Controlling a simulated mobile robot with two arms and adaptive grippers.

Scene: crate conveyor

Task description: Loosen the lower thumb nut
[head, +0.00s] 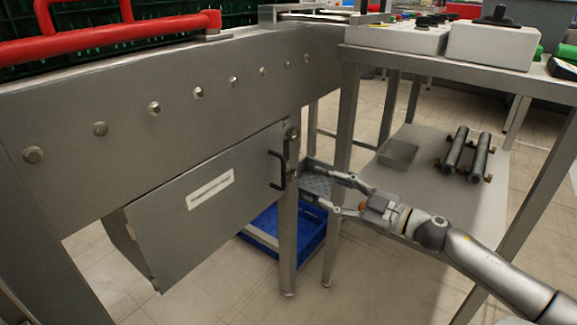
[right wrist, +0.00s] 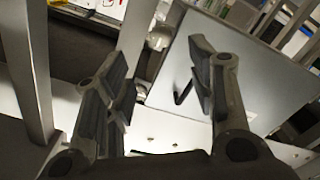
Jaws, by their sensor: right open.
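A closed grey panel door (head: 205,205) with a white label and a dark handle (head: 276,170) hangs under the conveyor rail. A thumb nut (head: 292,133) shows on the post at the door's upper right corner. In the right wrist view, which looks upside down, the upper thumb nut (right wrist: 140,88) and the lower thumb nut (right wrist: 159,38) show beside the door edge. The lower one is not clear in the head view. My right gripper (head: 316,184) is open and empty, right of the post. In the right wrist view, its fingers stand apart with both nuts between them, farther off. My left gripper is out of view.
A blue crate (head: 312,248) stands on the floor behind the post. At right, a side table's lower shelf (head: 425,205) holds a metal tray (head: 397,153) and two dark cylinders (head: 468,155). A table leg (head: 341,150) stands close to my right gripper.

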